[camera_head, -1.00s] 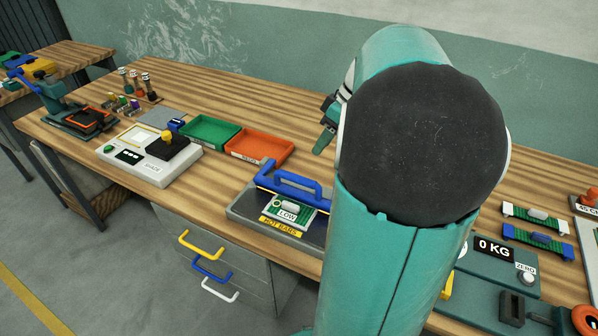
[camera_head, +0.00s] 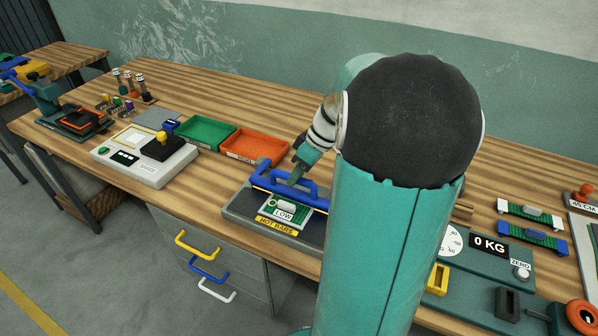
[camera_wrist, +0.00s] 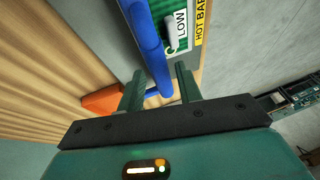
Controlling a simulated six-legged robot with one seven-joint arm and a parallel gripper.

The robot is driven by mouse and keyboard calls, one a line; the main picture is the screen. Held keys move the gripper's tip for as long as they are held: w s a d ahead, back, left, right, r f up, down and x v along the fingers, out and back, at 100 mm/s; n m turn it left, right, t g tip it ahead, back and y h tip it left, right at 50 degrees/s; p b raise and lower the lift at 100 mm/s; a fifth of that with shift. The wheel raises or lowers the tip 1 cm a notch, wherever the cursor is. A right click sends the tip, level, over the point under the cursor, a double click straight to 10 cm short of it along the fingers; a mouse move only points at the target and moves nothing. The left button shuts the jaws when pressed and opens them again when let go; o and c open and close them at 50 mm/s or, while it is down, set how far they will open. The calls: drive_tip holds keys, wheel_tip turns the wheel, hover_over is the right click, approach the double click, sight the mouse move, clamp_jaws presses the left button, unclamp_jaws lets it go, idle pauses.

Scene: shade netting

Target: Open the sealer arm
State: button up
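The sealer (camera_head: 240,209) is a dark grey base with a LOW dial plate and a yellow HOT BARS label, on the workbench. Its blue sealer arm (camera_head: 262,181) lies low across the base, with a raised handle loop. My gripper (camera_head: 296,176) is at the handle, pointing down. In the wrist view my gripper (camera_wrist: 160,84) has its two fingers apart. The blue handle bar (camera_wrist: 148,38) runs down the picture to between the fingertips; I cannot tell whether they touch it. My arm hides the sealer's right end.
Orange (camera_head: 255,146) and green (camera_head: 205,133) trays lie behind and left of the sealer. A white scale-like device (camera_head: 135,165) stands further left. A 0 KG scale (camera_head: 470,262) is at right, partly behind my arm. Drawers with coloured handles (camera_head: 208,268) are below the bench edge.

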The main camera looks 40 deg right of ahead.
clamp_jaws()
